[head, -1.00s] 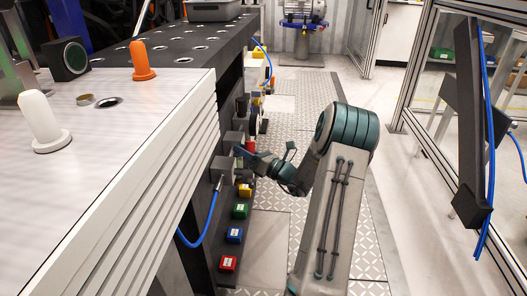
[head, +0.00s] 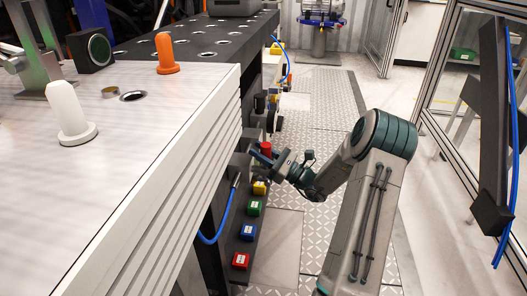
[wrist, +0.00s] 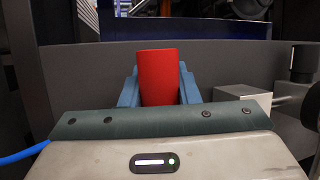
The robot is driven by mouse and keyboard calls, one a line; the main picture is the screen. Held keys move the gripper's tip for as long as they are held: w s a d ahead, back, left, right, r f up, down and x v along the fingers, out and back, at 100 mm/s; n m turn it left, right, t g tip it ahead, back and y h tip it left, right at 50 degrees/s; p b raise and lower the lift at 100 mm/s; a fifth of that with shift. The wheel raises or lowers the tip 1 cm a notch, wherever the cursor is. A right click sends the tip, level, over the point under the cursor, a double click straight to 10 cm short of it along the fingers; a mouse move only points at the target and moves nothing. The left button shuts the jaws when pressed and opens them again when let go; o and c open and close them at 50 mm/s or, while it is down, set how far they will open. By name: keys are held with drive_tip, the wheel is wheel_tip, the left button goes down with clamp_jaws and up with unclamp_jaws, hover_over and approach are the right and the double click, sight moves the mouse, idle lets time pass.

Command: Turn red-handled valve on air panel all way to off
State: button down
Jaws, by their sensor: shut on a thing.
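The red valve handle (head: 265,148) stands out from the low air panel along the side of the bench. In the wrist view the red handle (wrist: 158,76) fills the space between the blue-grey fingers, with its top above them. My gripper (head: 259,156) is shut on the handle, reaching in from the right. In the wrist view my gripper (wrist: 159,92) has one finger on each side of the handle. The valve body below the handle is hidden, so its exact setting cannot be read.
A blue hose (head: 222,222) loops below the bench edge. Coloured yellow, green, blue and red blocks (head: 241,260) line the dark rail in front of the valve. The white bench top (head: 150,110) overhangs at left. A framed glass enclosure (head: 455,110) stands right; patterned floor between is clear.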

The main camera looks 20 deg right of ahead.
drive_tip(key=shift+f, duration=0.15)
drive_tip(key=c, duration=1.1)
unclamp_jaws()
drive_tip(key=shift+d, duration=0.1)
drive_tip(key=p+v, duration=0.3)
drive_tip(key=v, duration=1)
drive_tip(key=shift+s+d, duration=0.2)
drive_tip(key=shift+s, duration=0.15)
